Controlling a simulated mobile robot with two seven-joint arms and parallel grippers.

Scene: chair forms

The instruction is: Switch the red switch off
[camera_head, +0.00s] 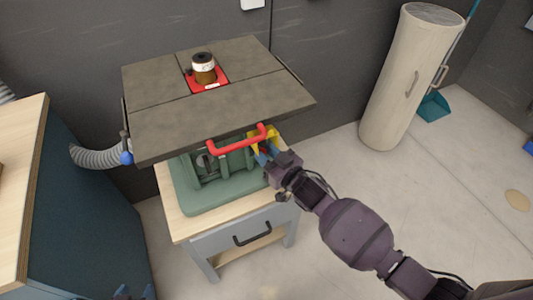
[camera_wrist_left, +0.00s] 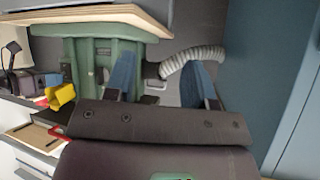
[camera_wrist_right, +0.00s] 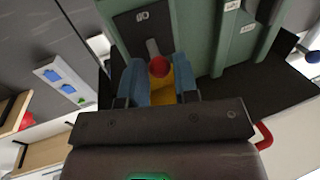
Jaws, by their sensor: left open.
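The red switch (camera_wrist_right: 158,67) shows in the right wrist view as a round red knob on a short grey stem, in front of a dark panel (camera_wrist_right: 130,22) on the green machine body. My right gripper (camera_wrist_right: 160,88) has its two blue fingers on either side of the knob; whether they press on it I cannot tell. A yellow part (camera_wrist_right: 182,75) shows between and behind the fingers. In the head view my right gripper (camera_head: 266,156) is at the machine's right front, under the tabletop, and hides the switch. My left gripper (camera_wrist_left: 162,85) is open and empty, facing the green machine (camera_wrist_left: 90,65).
The machine's grey tabletop (camera_head: 220,115) overhangs the work area, with a red bar handle (camera_head: 236,143) along its front edge. A grey hose (camera_head: 95,156) runs at the left. A wooden-topped blue cabinet (camera_head: 80,230) stands at left.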

